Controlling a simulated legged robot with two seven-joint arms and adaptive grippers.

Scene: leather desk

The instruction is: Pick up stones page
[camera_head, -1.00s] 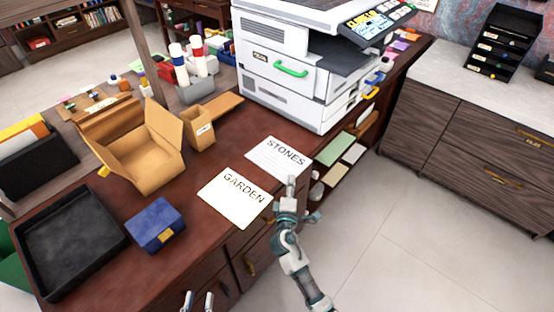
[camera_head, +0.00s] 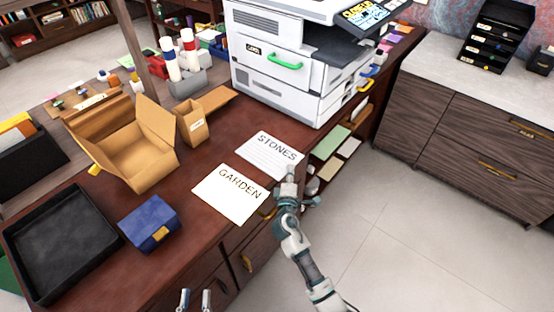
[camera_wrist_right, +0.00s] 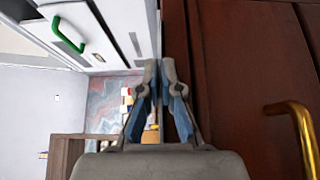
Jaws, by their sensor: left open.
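The stones page (camera_head: 268,156), a white sheet with "STONES" printed on it, lies flat at the front edge of the brown leather desk, near the printer. My right gripper (camera_head: 289,172) is at the page's near right corner, by the desk edge. In the right wrist view its fingertips (camera_wrist_right: 159,66) are drawn together, with almost no gap; no page shows clearly between them. Whether it touches the page cannot be told. My left gripper (camera_head: 196,298) is open and empty at the bottom of the head view, well away from the page.
A "GARDEN" page (camera_head: 230,194) lies just left of the stones page. A blue box (camera_head: 149,223), a black tray (camera_head: 108,238) and an open cardboard box (camera_head: 132,156) stand farther left. A white printer (camera_head: 268,80) stands behind. A gold drawer handle (camera_wrist_right: 303,135) shows below the desk edge.

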